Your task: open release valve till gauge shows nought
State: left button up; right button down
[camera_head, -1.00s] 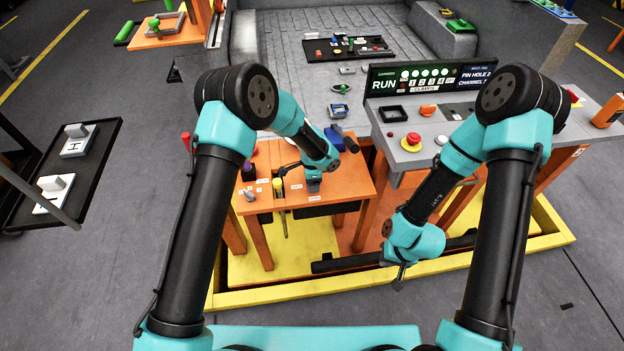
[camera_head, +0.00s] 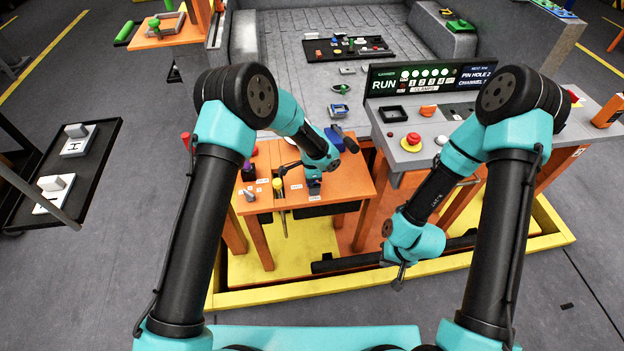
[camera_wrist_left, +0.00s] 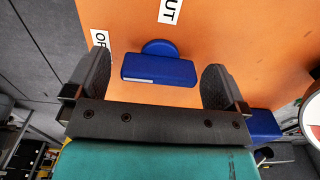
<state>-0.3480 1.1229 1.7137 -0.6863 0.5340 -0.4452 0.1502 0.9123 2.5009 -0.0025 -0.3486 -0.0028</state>
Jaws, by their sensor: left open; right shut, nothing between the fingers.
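A blue valve handle (camera_wrist_left: 160,69) on the orange table shows in the left wrist view, with a round blue part behind it. My left gripper (camera_wrist_left: 158,82) is open, one finger on each side of the handle, with gaps between. White labels ending in "UT" (camera_wrist_left: 170,10) and starting with "O" (camera_wrist_left: 101,42) lie near it. A round white gauge face (camera_wrist_left: 312,118) is cut off at the right edge; its reading cannot be seen. In the head view my left gripper (camera_head: 314,187) is low over the orange table. My right gripper (camera_head: 399,283) is shut and empty, in front of the tables.
The orange table (camera_head: 345,180) also holds a yellow knob (camera_head: 277,183), a purple knob (camera_head: 248,170) and a blue block (camera_head: 334,138). A grey console (camera_head: 400,155) with a red button (camera_head: 412,139) stands to the right. A dark bar (camera_head: 330,266) lies low behind my right gripper.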

pick_arm(q)
notch_tip(320, 180, up, 17)
dwell(0.6)
dwell(0.3)
